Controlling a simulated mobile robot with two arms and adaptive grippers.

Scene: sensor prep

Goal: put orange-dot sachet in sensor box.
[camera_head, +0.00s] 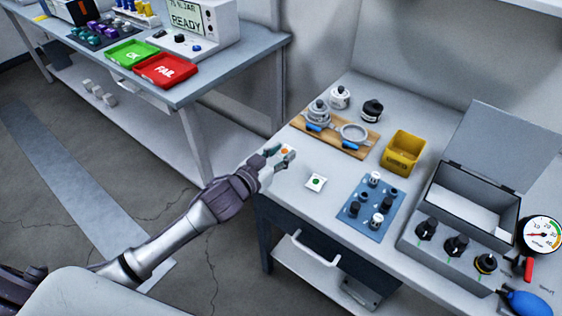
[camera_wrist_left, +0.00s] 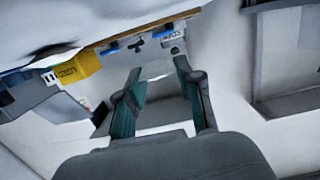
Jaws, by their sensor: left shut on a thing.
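The orange-dot sachet (camera_head: 286,151), small and white, is at the fingertips of my left gripper (camera_head: 279,157), over the left edge of the right-hand bench. My left gripper is shut on it; in the left wrist view (camera_wrist_left: 158,82) a pale patch shows between the fingers, with no dot visible. I cannot tell whether the sachet touches the bench. A grey box (camera_head: 462,215) with its lid raised, apparently the sensor box, stands at the right with a white interior. My right gripper is not in view.
A green-dot sachet (camera_head: 316,183) lies just right of my gripper. Black knobs (camera_head: 456,246) line the box's front.

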